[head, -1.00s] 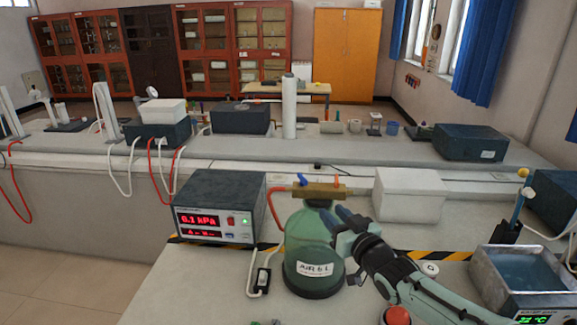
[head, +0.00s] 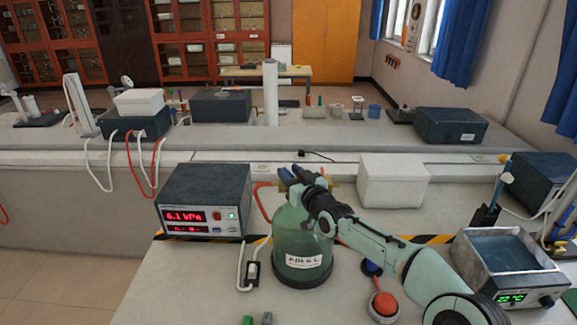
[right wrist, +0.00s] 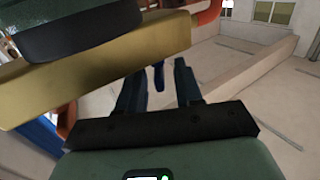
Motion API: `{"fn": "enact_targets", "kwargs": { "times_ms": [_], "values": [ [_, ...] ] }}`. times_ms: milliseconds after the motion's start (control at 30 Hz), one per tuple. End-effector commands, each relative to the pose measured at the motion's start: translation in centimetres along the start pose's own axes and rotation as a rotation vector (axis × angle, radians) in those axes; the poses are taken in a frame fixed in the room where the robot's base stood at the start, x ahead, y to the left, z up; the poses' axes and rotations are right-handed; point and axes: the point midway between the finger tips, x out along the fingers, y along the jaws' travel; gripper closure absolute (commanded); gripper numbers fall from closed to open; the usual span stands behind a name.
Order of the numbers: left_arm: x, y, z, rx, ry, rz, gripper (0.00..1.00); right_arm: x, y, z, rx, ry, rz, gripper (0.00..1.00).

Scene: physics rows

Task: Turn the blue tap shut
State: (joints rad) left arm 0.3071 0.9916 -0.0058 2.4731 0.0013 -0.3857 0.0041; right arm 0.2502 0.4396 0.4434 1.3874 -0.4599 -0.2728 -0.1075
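The green glass bottle (head: 300,245), with a white label, stands on the bench. My right gripper (head: 292,174) is at its top, over the brass bar (head: 335,185), and hides most of the bar. In the right wrist view the brass bar (right wrist: 110,68) lies close beside the fingers. My right gripper (right wrist: 158,90) shows two dark fingers with a gap between them. A small blue piece, which looks like the blue tap's handle (right wrist: 158,76), shows in that gap; I cannot tell whether either finger touches it. In the head view I cannot pick out the tap. My left gripper is out of view.
A meter reading 6.1 kPa (head: 203,200) stands left of the bottle. A white box (head: 393,182) is behind to the right. A water bath (head: 505,262) and a red knob (head: 385,303) are at the right.

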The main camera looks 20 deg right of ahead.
Motion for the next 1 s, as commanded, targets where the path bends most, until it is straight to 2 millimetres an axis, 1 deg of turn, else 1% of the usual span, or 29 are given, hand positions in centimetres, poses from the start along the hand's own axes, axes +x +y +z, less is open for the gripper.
{"fn": "enact_targets", "kwargs": {
  "times_ms": [33,133,433,467,500,567,833,1000],
  "values": [
    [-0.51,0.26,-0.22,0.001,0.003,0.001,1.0,0.61,-0.08,-0.28,0.001,0.002,-0.001,0.65],
    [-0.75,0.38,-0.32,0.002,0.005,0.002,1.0,1.17,-0.08,-0.16,0.001,0.001,-0.001,0.65],
    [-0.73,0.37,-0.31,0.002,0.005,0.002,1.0,1.34,-0.04,0.05,0.0,0.0,0.0,0.65],
    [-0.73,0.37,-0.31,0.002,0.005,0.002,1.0,1.34,-0.04,0.05,0.0,0.0,0.0,0.68],
    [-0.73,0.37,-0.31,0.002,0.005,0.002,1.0,1.34,-0.04,0.05,0.0,0.0,0.0,0.81],
    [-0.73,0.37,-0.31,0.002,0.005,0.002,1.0,1.34,-0.04,0.04,0.0,0.0,0.0,1.0],
    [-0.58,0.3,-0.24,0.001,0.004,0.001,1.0,1.32,-0.07,0.07,-0.001,0.0,0.003,1.0],
    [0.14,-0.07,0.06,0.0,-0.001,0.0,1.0,1.32,-0.25,0.14,-0.001,0.001,0.025,1.0]
  ]
}}
